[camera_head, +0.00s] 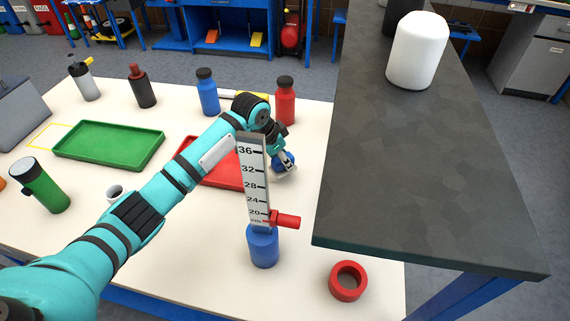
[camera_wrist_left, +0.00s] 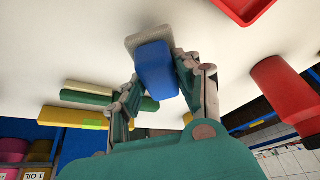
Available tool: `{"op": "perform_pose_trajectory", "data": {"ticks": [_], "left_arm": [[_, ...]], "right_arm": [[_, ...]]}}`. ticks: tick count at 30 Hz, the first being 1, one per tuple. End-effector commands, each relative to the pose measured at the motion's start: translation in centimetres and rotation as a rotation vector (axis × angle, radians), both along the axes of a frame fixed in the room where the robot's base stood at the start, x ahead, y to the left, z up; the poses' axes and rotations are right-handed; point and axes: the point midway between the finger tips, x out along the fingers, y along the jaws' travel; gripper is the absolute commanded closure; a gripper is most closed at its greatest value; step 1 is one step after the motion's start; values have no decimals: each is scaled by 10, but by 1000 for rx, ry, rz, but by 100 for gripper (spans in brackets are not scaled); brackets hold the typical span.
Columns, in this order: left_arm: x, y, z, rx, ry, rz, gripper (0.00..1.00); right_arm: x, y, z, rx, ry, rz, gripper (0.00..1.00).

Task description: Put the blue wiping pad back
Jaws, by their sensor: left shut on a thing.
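My left gripper (camera_head: 285,161) is shut on the blue wiping pad (camera_head: 279,166), beyond the upright scale and right of the red tray (camera_head: 213,174). In the left wrist view the blue pad (camera_wrist_left: 156,70), with its pale underside layer, sits between the two fingers of my left gripper (camera_wrist_left: 160,80). The fingers hide part of its sides. The pad is at or close above the white table; I cannot tell whether it touches. My right gripper is in neither view.
An upright scale (camera_head: 253,180) with a red slider (camera_head: 285,220) stands on a blue base, near a red ring (camera_head: 348,281). A red bottle (camera_head: 285,100) and blue bottle (camera_head: 208,92) stand behind. A dark raised counter (camera_head: 420,170) borders the right. A green tray (camera_head: 109,145) lies left.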

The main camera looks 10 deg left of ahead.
Motion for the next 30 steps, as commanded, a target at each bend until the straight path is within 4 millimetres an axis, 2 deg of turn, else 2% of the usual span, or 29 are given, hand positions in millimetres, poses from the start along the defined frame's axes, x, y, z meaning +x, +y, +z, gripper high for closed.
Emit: {"op": "perform_pose_trajectory", "data": {"ticks": [5, 14, 24, 25, 30], "left_arm": [[8, -6, -2, 0, 1, -1, 100], [8, -6, -36, 1, 2, -1, 100], [8, -6, -40, 1, 1, 0, 100], [8, -5, -39, 0, 0, 0, 64], [8, -5, -39, 1, 1, 0, 44]], "right_arm": [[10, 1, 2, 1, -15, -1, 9], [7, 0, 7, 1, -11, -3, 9], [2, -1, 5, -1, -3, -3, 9], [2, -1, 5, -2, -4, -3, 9], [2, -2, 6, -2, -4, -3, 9]]}}
